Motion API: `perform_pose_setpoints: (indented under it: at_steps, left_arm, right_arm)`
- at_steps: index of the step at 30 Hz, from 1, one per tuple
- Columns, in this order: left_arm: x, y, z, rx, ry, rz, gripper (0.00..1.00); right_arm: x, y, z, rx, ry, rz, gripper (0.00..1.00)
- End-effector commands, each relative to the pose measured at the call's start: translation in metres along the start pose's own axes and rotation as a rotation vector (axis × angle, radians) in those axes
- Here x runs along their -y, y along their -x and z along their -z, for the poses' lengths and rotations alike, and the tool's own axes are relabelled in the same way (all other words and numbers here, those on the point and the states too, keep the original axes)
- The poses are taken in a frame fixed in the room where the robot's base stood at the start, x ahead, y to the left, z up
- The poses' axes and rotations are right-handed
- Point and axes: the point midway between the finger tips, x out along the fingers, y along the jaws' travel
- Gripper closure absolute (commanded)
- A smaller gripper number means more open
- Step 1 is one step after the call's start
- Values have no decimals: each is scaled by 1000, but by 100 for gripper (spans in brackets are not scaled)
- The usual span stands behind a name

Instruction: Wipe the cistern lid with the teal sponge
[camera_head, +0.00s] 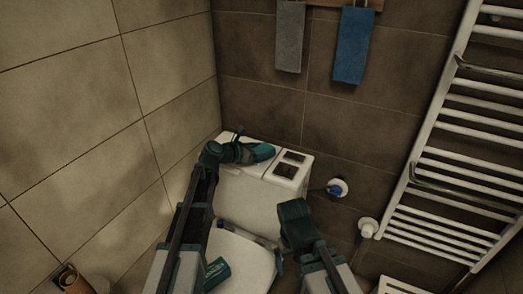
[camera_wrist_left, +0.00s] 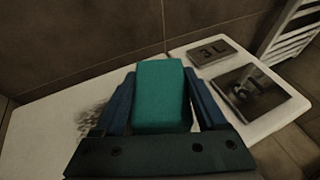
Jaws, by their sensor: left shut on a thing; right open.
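The teal sponge (camera_wrist_left: 161,95) is held between the two fingers of my left gripper (camera_wrist_left: 162,105). In the head view the sponge (camera_head: 263,152) is at or just above the white cistern lid (camera_head: 240,165), left of the flush plates. I cannot tell whether it touches the lid. A dark smudge (camera_wrist_left: 92,117) marks the lid to the left of the gripper in the left wrist view. My right gripper (camera_head: 294,215) is open and empty, in front of the cistern's right side and lower than the lid.
Two flush plates (camera_head: 290,165) sit on the lid's right part. The closed toilet seat (camera_head: 240,262) is below. A blue-handled valve (camera_head: 336,188) is on the back wall, and a white towel radiator (camera_head: 445,170) stands right. Grey (camera_head: 290,37) and blue (camera_head: 353,45) towels hang above.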

Motion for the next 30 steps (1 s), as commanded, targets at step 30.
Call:
perform_pose_setpoints:
  at_steps: [30]
  left_arm:
    - [-50, 18, 6, -4, -1, -2, 86]
  right_arm:
    - [0, 2, 0, 0, 0, 0, 0]
